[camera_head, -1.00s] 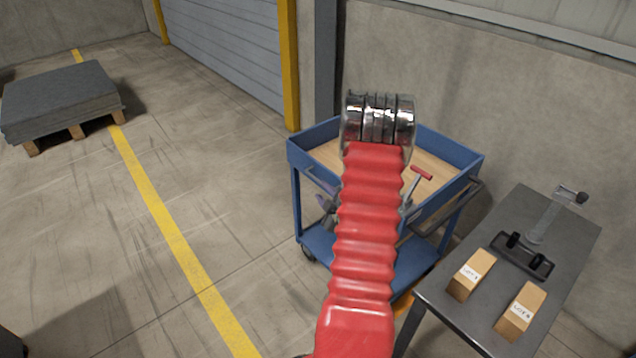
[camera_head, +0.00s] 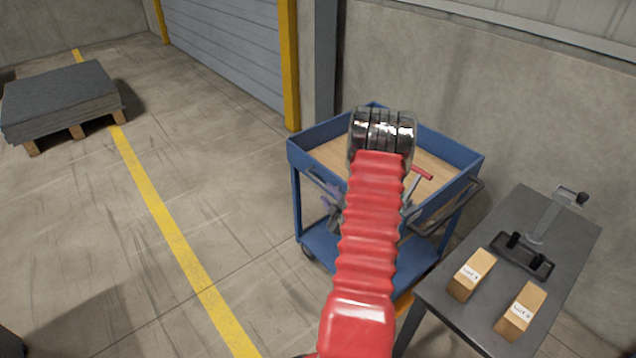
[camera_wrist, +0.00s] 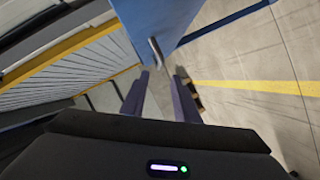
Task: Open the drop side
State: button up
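The blue cart (camera_head: 310,153) has a wooden tray floor and a raised blue rim; my red arm hides the middle of its near side. A red-handled lever (camera_head: 422,173) stands at that side, right of my arm. My gripper (camera_head: 331,200) is partly hidden left of my arm, by the near side. In the wrist view, its two fingers (camera_wrist: 161,75) are apart with nothing between them. Ahead of the fingertips, a small metal piece (camera_wrist: 156,49) hangs at the edge of a blue panel (camera_wrist: 162,18); I cannot tell whether the fingers touch it.
A dark table (camera_head: 470,322) at the right holds two labelled boxes (camera_head: 471,274) (camera_head: 521,310) and a black-handled metal device (camera_head: 540,228). A wall is close behind the cart. A loaded pallet (camera_head: 62,98) lies far left. The floor left of the cart is clear.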

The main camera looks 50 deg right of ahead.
aim_at(318, 181)
jog(key=x, duration=1)
jog(key=shift+w+d+f, duration=0.15)
jog(key=shift+w+d, duration=0.05)
jog(key=shift+w, duration=0.05)
jog(key=shift+c, duration=0.3)
grip_shut()
jog(key=shift+a, duration=0.25)
jog(key=shift+d, duration=0.2)
